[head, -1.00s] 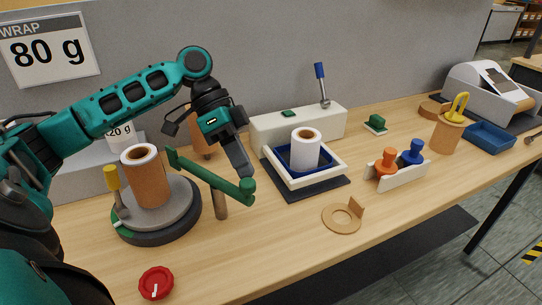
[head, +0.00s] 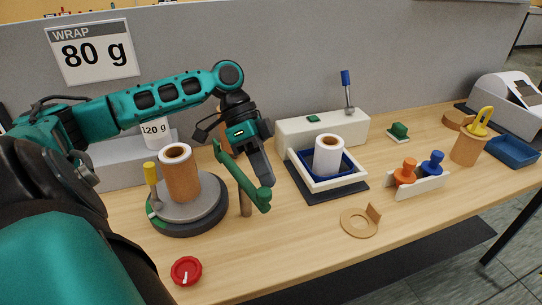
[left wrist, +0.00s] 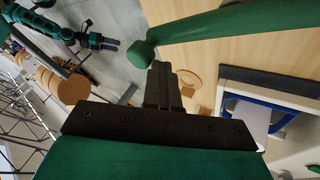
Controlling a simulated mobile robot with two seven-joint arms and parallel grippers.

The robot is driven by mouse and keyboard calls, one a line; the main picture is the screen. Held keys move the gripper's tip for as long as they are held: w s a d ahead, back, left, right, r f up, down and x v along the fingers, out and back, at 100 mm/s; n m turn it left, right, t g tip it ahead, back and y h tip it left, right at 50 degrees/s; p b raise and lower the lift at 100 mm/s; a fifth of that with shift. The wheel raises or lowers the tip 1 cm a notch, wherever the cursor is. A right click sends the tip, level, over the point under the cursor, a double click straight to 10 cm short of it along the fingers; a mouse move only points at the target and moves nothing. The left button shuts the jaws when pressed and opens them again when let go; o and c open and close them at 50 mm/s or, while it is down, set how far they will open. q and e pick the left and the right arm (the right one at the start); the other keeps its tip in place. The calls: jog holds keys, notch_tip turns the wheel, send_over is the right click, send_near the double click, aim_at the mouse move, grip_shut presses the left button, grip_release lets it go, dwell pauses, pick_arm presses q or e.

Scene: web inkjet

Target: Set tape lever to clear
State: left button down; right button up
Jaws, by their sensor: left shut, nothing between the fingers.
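A green lever bar (head: 242,172) with a rounded end sits on a brown post (head: 245,205), right of the round turntable. My left gripper (head: 268,180) is shut and empty, its fingertips close beside the bar's rounded end. In the left wrist view, the shut fingers (left wrist: 163,82) point just beside the bar's rounded end (left wrist: 141,53); I cannot tell whether they touch. Another upright lever with a blue grip (head: 346,80) stands on a white box behind. No lever marking is readable. My right gripper (left wrist: 109,45) shows small at the wrist view's upper left, its jaws unclear.
The turntable (head: 212,212) holds a brown roll (head: 181,175). A white-framed tray (head: 343,183) with a white roll lies right of the gripper. A red knob (head: 186,271) is at the front edge. A stamp rack (head: 425,190) and cardboard ring (head: 352,224) lie right. The front middle table is clear.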

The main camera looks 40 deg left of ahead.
pick_arm(q)
jog(key=shift+d, duration=0.2)
jog(key=p+v, duration=0.1)
jog(key=v, duration=1.2)
jog(key=shift+a+f, duration=0.1)
